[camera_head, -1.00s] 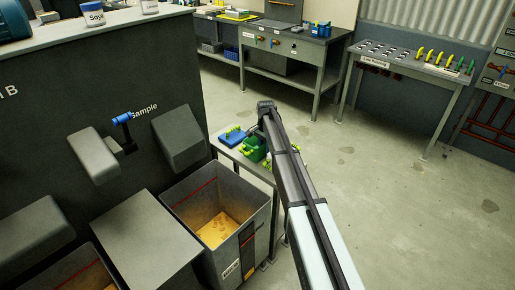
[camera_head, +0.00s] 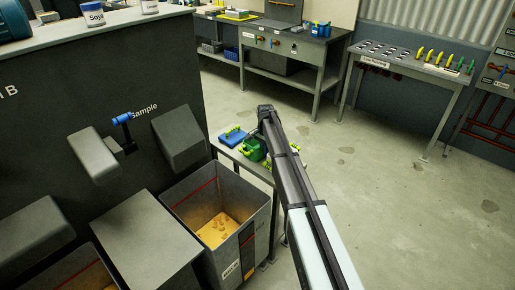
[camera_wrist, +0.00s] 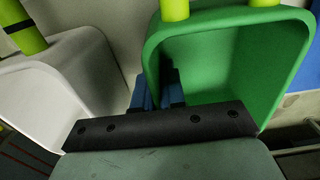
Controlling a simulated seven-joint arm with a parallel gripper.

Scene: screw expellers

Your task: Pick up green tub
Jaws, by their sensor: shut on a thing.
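The green tub (camera_head: 253,151) is on or just above the small side table beside the grey bin in the head view; I cannot tell whether it touches the table. In the wrist view the green tub (camera_wrist: 235,60) fills the upper right, its open hollow facing the camera and a yellow-green handle at its top. My gripper (camera_wrist: 158,92) has blue fingers closed at the tub's left wall, partly hidden behind the dark palm edge. In the head view my arm hides the gripper and part of the tub.
A white tub (camera_wrist: 55,85) stands close on the left in the wrist view. A blue item (camera_head: 232,139) lies beside the green tub on the side table (camera_head: 262,172). The grey bin (camera_head: 250,225) with yellow material stands in front. Open floor lies to the right.

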